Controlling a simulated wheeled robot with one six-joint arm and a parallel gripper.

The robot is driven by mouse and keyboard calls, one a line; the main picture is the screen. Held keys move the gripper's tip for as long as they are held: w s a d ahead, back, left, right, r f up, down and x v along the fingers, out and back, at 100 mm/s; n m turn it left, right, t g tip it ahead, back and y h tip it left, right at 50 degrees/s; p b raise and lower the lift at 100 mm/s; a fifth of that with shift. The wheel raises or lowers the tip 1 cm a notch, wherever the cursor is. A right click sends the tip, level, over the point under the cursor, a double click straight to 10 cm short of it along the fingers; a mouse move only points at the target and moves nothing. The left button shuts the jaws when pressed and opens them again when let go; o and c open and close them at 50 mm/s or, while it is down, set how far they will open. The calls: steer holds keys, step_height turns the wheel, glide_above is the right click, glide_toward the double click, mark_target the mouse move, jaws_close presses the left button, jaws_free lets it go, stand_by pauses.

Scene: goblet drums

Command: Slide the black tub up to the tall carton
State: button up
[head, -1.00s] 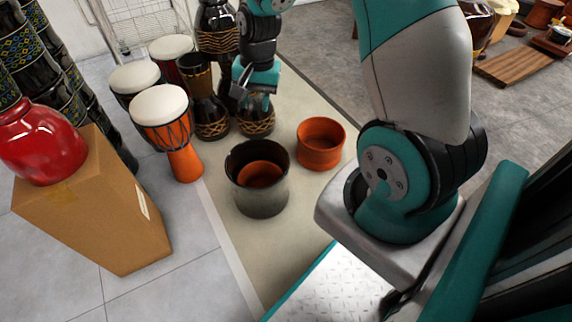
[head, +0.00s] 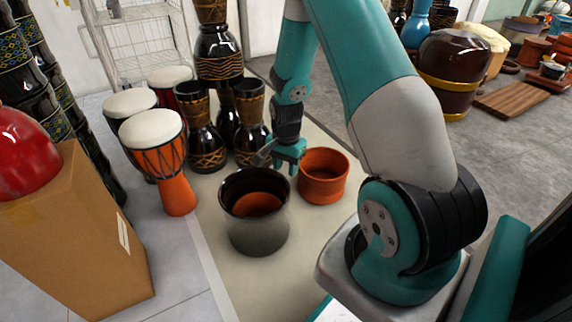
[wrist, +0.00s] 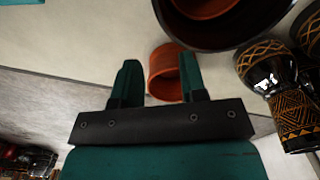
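The black tub (head: 250,236), dark-rimmed with greyish lower walls, stands upright on the pale mat with an orange pot (head: 257,204) inside it. It also shows at the top of the wrist view (wrist: 254,32). The tall carton (head: 75,245) stands upright at the left of the head view, with a clear gap between it and the tub. My gripper (head: 266,158) is just beyond the tub's far right rim as seen from the head. In the wrist view its two fingers (wrist: 158,62) are apart with nothing held. Whether it touches the tub cannot be told.
A second orange pot (head: 323,176) stands close right of the tub, and shows between my fingers in the wrist view (wrist: 162,76). A red vase (head: 25,155) sits on the carton. A white-topped orange goblet drum (head: 160,160) and several dark drums stand behind. The floor between tub and carton is clear.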

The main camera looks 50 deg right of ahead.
mark_target(286, 200)
step_height(286, 200, down, 16)
steer(key=b, duration=0.8)
steer(key=shift+f+b, duration=0.25)
steer(key=shift+b, duration=0.15)
steer(key=shift+c, duration=0.2)
jaws_close()
stand_by(0.5)
